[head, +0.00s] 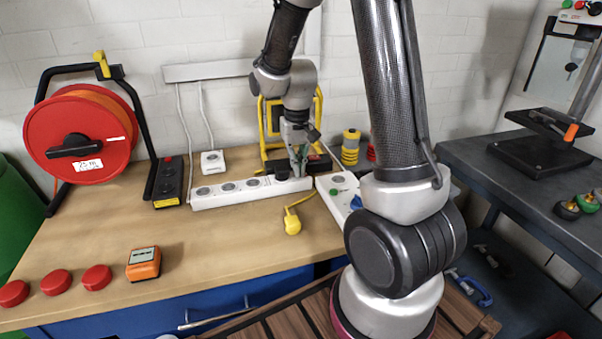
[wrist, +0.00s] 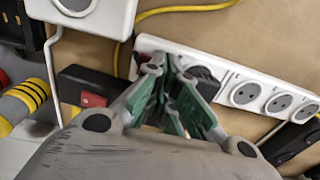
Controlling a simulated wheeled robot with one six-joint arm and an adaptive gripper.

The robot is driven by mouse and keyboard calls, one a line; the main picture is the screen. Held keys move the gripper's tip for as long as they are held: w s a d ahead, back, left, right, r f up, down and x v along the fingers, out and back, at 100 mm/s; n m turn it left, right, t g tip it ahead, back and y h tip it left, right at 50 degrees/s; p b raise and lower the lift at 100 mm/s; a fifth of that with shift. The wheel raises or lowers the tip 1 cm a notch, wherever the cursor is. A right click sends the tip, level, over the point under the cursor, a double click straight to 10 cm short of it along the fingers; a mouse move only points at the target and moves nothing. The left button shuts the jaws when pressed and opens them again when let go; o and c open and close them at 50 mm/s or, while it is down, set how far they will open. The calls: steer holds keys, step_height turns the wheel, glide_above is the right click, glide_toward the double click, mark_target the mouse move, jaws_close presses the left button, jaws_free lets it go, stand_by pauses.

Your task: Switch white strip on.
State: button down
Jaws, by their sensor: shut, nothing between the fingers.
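A long white strip (head: 240,190) with a row of round sockets lies on the wooden bench in the head view; it also shows in the wrist view (wrist: 232,88). A dark plug (head: 283,172) sits in it near its right end. My gripper (head: 303,172) points down at that right end, with its fingers shut and empty. In the wrist view the green-padded fingers (wrist: 172,62) reach over the end of the strip and hide part of it.
A second white strip (head: 335,190) with green and blue items lies just right. A yellow connector (head: 292,222) with a yellow cable lies in front. A black box with a red switch (wrist: 92,99) is close by. A red cable reel (head: 85,135) stands left; the bench's front middle is clear.

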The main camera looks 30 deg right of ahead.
steer(key=shift+f, duration=0.15)
steer(key=shift+r, duration=3.55)
steer(key=shift+s+f+n, duration=0.1)
steer(key=shift+s+n, duration=0.2)
steer(key=s+r+n+t, duration=0.1)
steer(key=s+r+t, duration=0.1)
steer(key=s+r, duration=0.4)
steer(key=s+d+r+t, duration=0.1)
steer(key=s+r, duration=0.5)
steer(key=s, duration=0.8)
steer(key=shift+d+n+t, duration=0.2)
steer(key=shift+n+t, duration=0.2)
steer(key=shift+t, duration=0.3)
